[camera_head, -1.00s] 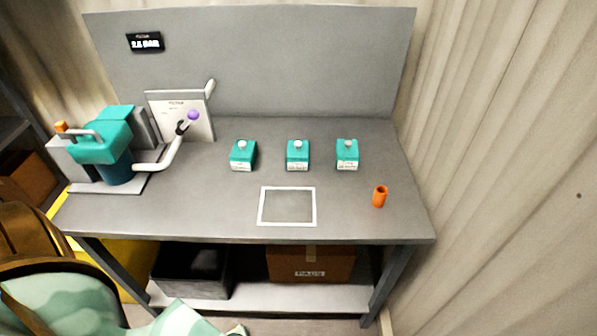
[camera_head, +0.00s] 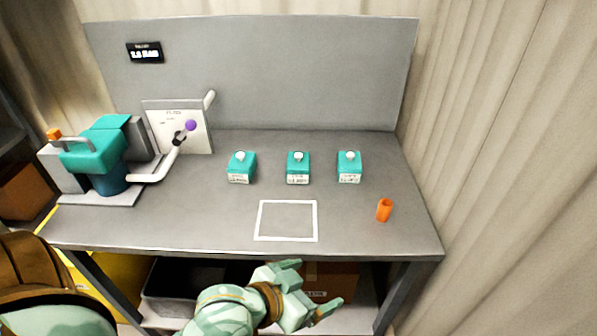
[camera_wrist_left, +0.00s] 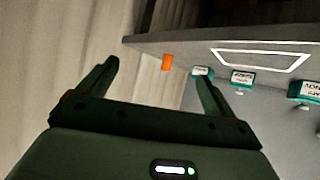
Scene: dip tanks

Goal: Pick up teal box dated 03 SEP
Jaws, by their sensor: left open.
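Three teal boxes with pale round knobs on top and white front labels stand in a row on the grey bench: a left one (camera_head: 241,168), a middle one (camera_head: 298,168) and a right one (camera_head: 349,167). The dates are too small to read surely, so I cannot tell which is 03 SEP. My left gripper (camera_head: 314,288) is open and empty, in front of the bench's front edge and apart from the boxes. In the left wrist view the boxes (camera_wrist_left: 241,78) show beyond the open fingers (camera_wrist_left: 155,80). My right gripper is not in view.
A white square outline (camera_head: 258,222) marks the bench (camera_head: 190,228) before the boxes. An orange cylinder (camera_head: 384,211) stands at the right. A teal machine (camera_head: 95,153) with a pale bent pipe stands at the left, by a white panel (camera_head: 187,140). Bins sit on the shelf below.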

